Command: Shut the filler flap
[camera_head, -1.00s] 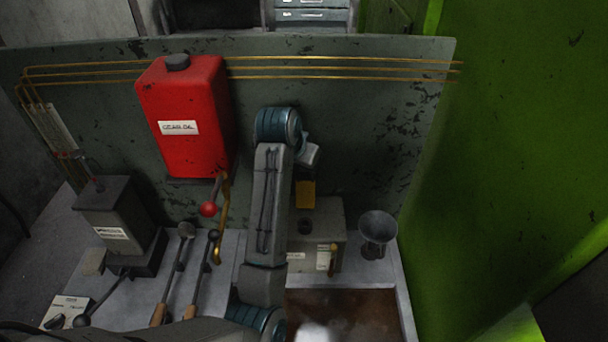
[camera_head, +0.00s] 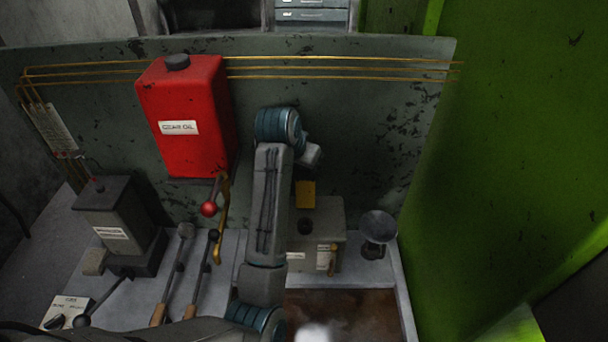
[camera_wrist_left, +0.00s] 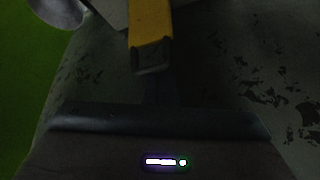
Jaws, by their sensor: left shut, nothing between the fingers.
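The filler flap (camera_head: 306,194) is a small yellow plate. It stands raised behind the dark round filler hole (camera_head: 305,227) on top of a grey box (camera_head: 327,212). In the left wrist view the flap (camera_wrist_left: 150,24) is at top centre, with a dark end towards me. My left arm reaches up in front of the box and hides part of it. My left gripper (camera_wrist_left: 153,78) is shut and empty, with its dark fingers close to the flap; whether they touch it is too dark to tell. In the head view its fingertips are hidden. My right gripper is not in view.
A grey funnel-shaped cup (camera_head: 377,228) stands right of the box. A red gear oil tank (camera_head: 188,135) hangs on the back panel (camera_head: 360,130), with a red-knobbed lever (camera_head: 209,208) below. Hand levers (camera_head: 173,275) stand to the left. A green wall (camera_head: 510,150) bounds the right.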

